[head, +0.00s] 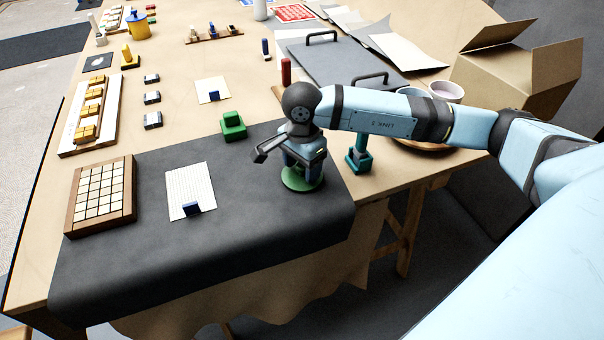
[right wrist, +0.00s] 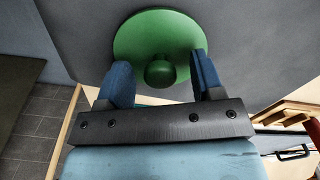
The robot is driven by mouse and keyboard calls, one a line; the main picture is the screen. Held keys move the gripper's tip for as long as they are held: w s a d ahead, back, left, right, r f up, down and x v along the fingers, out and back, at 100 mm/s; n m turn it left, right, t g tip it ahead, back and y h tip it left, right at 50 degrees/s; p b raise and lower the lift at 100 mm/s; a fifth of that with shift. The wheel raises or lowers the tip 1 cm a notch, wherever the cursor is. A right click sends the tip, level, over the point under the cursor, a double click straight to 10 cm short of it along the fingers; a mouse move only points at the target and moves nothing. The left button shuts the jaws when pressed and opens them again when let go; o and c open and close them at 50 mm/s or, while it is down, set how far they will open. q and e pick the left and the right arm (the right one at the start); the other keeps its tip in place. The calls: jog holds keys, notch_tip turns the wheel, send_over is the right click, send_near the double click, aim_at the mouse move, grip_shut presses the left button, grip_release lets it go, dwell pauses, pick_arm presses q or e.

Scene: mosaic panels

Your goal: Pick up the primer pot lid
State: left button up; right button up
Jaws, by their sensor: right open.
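The primer pot lid, a round green disc with a small round knob (right wrist: 160,73), lies on the dark mat. In the head view, part of the lid (head: 291,183) shows beneath my right gripper (head: 302,168), which hides the rest. In the right wrist view, my right gripper (right wrist: 163,78) is open, with its two blue fingers on either side of the knob. The knob is between them, with gaps showing, and nothing is gripped. My left gripper is not in view.
A teal tool (head: 360,155) stands close to the right of the gripper. A green block (head: 233,127), a gridded white card (head: 190,188) and a wooden tile tray (head: 72,198) are to the left. The dark mat (head: 250,230) is clear in front.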

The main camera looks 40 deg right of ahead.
jog(key=shift+f, duration=0.3)
jog(key=c, duration=1)
jog(key=shift+r, duration=0.2)
